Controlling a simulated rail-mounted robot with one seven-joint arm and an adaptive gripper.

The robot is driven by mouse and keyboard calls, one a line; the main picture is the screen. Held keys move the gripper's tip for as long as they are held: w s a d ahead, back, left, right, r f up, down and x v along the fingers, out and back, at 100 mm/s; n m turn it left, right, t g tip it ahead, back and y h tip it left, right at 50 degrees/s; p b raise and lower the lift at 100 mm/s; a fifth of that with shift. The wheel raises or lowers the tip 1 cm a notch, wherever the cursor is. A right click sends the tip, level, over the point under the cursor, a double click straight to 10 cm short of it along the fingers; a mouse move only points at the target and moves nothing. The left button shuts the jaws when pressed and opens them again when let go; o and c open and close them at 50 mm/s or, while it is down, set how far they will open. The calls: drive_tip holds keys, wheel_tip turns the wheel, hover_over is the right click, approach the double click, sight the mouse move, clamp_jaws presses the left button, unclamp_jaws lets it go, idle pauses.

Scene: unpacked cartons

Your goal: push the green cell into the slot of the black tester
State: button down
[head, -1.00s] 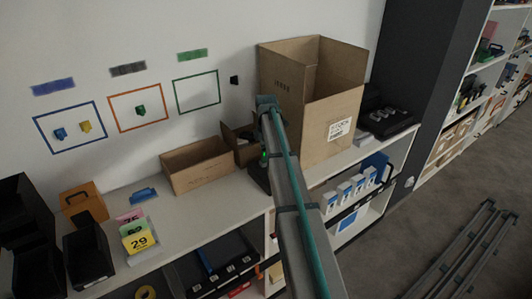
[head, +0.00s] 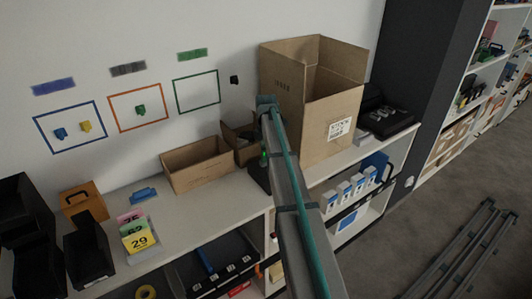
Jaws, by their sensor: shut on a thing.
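My arm reaches from the bottom edge up to the shelf top, and its far end bends over beside the large carton. My gripper is hidden behind my own arm, so its fingers and anything between them do not show. A dark object (head: 257,178), possibly the black tester, shows in part at the left of my arm on the shelf top. A small bright green spot (head: 263,154) shows just above it against my arm. I cannot tell whether this spot is the green cell or a light. The slot is not visible.
A tall open carton (head: 334,125) stands right of my arm. A low open carton (head: 197,176) and a smaller brown box (head: 232,143) stand to the left. Black bins (head: 88,256) and numbered cards (head: 140,243) are farther left. The white shelf top (head: 205,218) is clear in front of the low carton.

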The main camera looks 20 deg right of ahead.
drive_tip(key=shift+f, duration=0.45)
idle(0.3)
drive_tip(key=c, duration=1.1)
unclamp_jaws()
drive_tip(key=shift+o, duration=0.2)
